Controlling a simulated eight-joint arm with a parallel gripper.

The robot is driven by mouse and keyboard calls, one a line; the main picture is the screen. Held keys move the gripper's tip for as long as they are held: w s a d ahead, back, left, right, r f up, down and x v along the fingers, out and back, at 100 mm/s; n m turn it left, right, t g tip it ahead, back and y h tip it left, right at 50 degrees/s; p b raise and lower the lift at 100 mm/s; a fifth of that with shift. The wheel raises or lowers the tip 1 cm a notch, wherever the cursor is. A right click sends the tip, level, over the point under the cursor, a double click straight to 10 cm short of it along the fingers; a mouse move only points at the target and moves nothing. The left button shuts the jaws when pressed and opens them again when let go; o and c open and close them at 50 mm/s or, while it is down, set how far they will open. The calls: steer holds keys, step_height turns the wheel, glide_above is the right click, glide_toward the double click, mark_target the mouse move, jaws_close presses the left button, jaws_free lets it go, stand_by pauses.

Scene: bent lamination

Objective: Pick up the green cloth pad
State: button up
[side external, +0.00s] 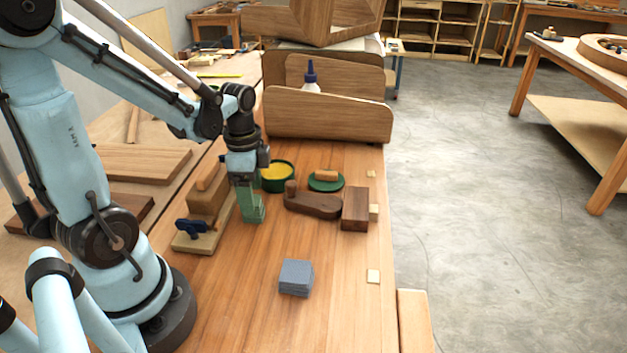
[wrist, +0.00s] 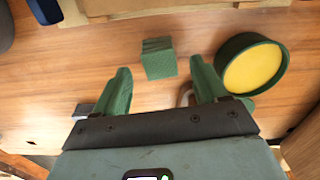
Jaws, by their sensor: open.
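The green cloth pad (wrist: 158,62) shows in the wrist view as a small dark green block on the wooden bench, just beyond and between my fingertips. My gripper (wrist: 160,72) is open, with its two green fingers spread apart and no object held between them. In the side external view my gripper (side external: 247,194) points down at the bench. The green there blends fingers and pad, so I cannot tell their gap or whether they touch.
A green tin with yellow contents (wrist: 254,66) stands close to the right finger. A wooden jig with a blue-handled clamp (side external: 192,228) stands left of my gripper. A dark wooden plane-like piece (side external: 315,205) lies right. A blue-grey stack (side external: 296,277) sits in front, amid clear bench.

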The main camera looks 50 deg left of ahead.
steer(key=shift+f, duration=2.15)
steer(key=c, duration=1)
steer(key=shift+r, duration=0.1)
steer(key=shift+c, duration=0.2)
steer(key=shift+r, duration=0.65)
steer(key=r, duration=0.1)
steer(key=d+r, duration=0.1)
steer(key=r, duration=0.1)
steer(key=shift+s+d+r, duration=0.1)
steer(key=shift+d+r, duration=0.05)
steer(key=s+d+r, duration=0.1)
steer(key=d+r, duration=0.5)
steer(key=d, duration=0.4)
steer(key=shift+s+d+r, duration=0.15)
steer(key=shift+s+d, duration=0.05)
steer(key=shift+s, duration=0.05)
